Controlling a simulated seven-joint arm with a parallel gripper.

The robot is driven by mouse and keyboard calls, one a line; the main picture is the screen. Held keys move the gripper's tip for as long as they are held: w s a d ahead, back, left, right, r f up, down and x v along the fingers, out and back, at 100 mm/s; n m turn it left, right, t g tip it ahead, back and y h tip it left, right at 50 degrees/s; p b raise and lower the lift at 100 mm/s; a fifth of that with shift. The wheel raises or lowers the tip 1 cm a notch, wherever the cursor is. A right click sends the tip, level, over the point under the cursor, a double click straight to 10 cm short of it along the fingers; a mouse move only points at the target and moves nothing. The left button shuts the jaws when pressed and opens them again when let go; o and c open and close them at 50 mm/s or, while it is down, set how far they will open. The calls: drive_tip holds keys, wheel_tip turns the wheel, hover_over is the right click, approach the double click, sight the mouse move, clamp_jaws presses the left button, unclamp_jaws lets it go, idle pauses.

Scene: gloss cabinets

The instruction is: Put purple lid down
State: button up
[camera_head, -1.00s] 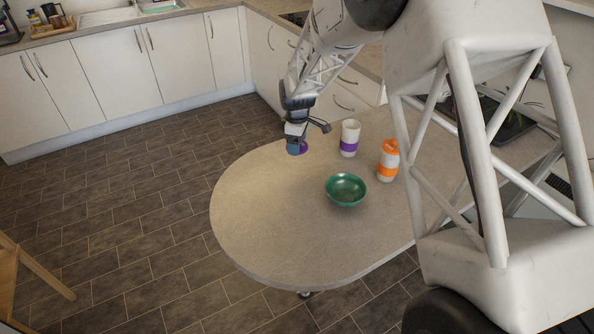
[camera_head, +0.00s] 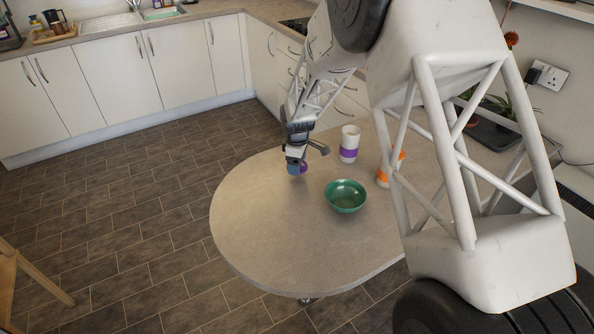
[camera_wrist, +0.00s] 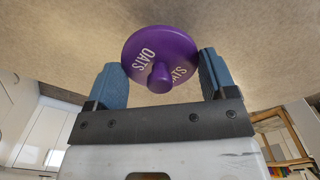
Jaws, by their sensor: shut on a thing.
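The purple lid (camera_wrist: 180,42) is round with a knob and white "OATS" lettering. In the wrist view it sits between the two blue fingers of my gripper (camera_wrist: 161,66), which are shut on it, with its knob towards the camera. In the head view my gripper (camera_head: 297,167) holds the lid (camera_head: 304,169) close to the table top (camera_head: 260,225), near its far left edge. Whether the lid touches the table I cannot tell. An open white canister with a purple band (camera_head: 349,146) stands upright to the right of my gripper.
A green bowl (camera_head: 346,196) stands in front and to the right of my gripper. A white and orange canister (camera_head: 384,174) stands behind my arm, partly hidden. The left and front of the table are clear. The table's rounded edge lies near my gripper's left.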

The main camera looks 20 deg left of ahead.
drive_tip(key=shift+f, duration=0.1)
drive_tip(key=shift+f, duration=1.75)
drive_tip(key=shift+f, duration=0.15)
drive_tip(key=o, duration=0.8)
wheel_tip(320, 180, up, 12)
drive_tip(key=shift+r, duration=0.15)
